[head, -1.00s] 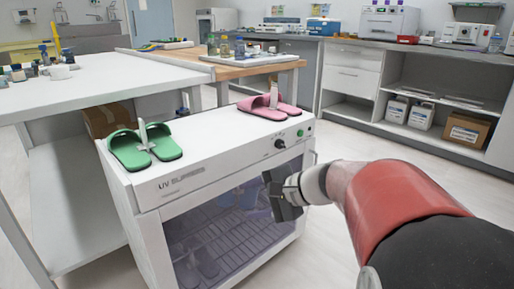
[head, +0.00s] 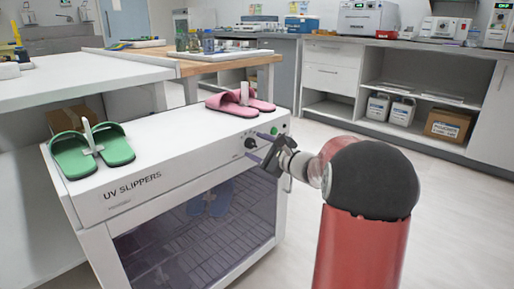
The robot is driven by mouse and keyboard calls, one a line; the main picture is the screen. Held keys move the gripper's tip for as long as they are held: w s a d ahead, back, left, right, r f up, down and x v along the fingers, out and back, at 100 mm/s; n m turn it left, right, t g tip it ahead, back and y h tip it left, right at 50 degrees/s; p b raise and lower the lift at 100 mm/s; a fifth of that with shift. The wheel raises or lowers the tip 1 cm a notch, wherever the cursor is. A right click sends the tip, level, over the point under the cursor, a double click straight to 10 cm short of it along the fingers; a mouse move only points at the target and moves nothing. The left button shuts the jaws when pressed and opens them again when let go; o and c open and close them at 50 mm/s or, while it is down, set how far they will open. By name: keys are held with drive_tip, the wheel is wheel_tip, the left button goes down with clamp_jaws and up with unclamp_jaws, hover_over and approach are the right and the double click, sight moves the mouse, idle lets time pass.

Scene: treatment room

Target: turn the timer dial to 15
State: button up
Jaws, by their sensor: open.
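The timer dial (head: 250,143) is a small dark round knob on the right part of the front panel of the white UV slippers cabinet (head: 160,192). Its pointer and markings are too small to read. My gripper (head: 257,147) is open at the panel, with one finger above and one below the level of the dial. I cannot tell whether either finger touches the dial.
A green button (head: 282,127) sits right of the dial. Green slippers (head: 70,158) and pink slippers (head: 232,103) lie on top of the cabinet. Blue slippers (head: 212,198) show through its glass door. The floor (head: 450,215) at the right is clear.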

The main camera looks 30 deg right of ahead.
drive_tip(key=shift+w+a, duration=0.15)
drive_tip(key=shift+w, duration=0.2)
drive_tip(key=c, duration=1)
